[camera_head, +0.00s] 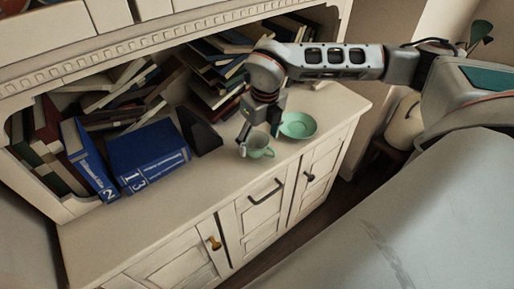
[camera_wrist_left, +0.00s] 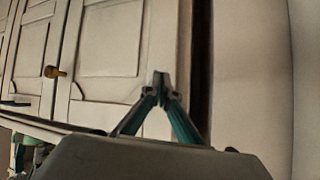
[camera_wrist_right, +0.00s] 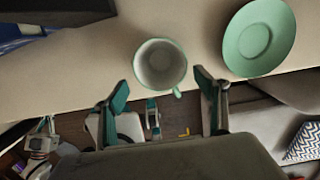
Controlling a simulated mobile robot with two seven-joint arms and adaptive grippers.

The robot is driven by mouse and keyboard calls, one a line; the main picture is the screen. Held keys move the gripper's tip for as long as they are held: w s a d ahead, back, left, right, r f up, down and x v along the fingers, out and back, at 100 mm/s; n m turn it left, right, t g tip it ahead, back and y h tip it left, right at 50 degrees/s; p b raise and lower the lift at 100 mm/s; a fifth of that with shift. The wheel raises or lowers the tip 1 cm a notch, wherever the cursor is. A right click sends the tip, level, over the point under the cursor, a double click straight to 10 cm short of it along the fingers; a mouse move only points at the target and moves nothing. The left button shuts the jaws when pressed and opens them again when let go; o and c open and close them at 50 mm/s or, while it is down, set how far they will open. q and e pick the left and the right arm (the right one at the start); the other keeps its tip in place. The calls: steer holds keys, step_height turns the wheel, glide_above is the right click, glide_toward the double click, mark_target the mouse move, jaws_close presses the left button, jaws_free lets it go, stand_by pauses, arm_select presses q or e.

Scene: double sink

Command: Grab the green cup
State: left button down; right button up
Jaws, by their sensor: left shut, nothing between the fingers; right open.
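The green cup (camera_head: 258,146) stands upright on the cabinet top, its handle towards the right. In the right wrist view the cup (camera_wrist_right: 160,64) lies just beyond the fingertips, with its pale inside showing. A green saucer (camera_head: 299,125) lies beside it on the right and also shows in the right wrist view (camera_wrist_right: 259,38). My right gripper (camera_head: 256,137) is open and at the cup from above; its spread fingers (camera_wrist_right: 158,88) show no hold on the cup. My left gripper (camera_wrist_left: 161,80) is shut and empty, in front of the cabinet doors. It is not in the head view.
Blue books (camera_head: 148,158) and a dark object (camera_head: 199,133) stand left of the cup. Several piled books fill the shelf behind. The cabinet top (camera_head: 215,178) is clear in front, with doors and handles (camera_head: 266,192) below its edge.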

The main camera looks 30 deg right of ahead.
mark_target(258, 146)
steer(key=shift+w+d+f, duration=0.1)
steer(key=shift+w+f, duration=0.1)
steer(key=shift+f, duration=0.8)
steer(key=shift+w+d+f, duration=0.1)
steer(key=shift+w+f, duration=0.1)
steer(key=shift+f, duration=0.75)
steer(key=c, duration=1.3)
steer(key=shift+r, duration=0.1)
